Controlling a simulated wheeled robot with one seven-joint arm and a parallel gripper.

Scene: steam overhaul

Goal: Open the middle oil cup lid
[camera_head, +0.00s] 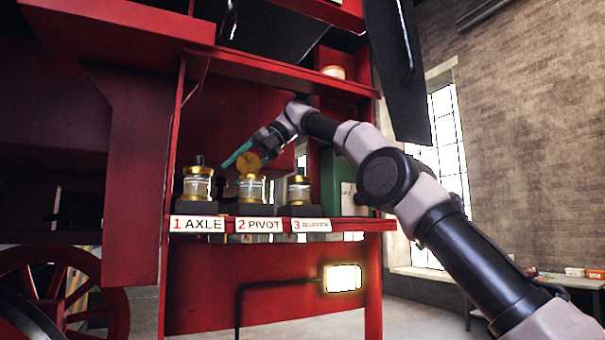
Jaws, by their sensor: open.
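Three glass oil cups with brass fittings stand in a row on the red shelf. The middle oil cup (251,189) is above the label "2 PIVOT". Its round brass lid (249,164) stands raised on edge above the cup, its disc face turned to me. The left cup (197,184) and the right cup (299,188) have dark knobs on top and look closed.
The red shelf (375,225) carries labels along its front edge. A dark green box (331,180) stands right of the cups. A red upper shelf (285,68) and a hanging dark panel (397,75) limit room above. A lit lamp (342,278) is below.

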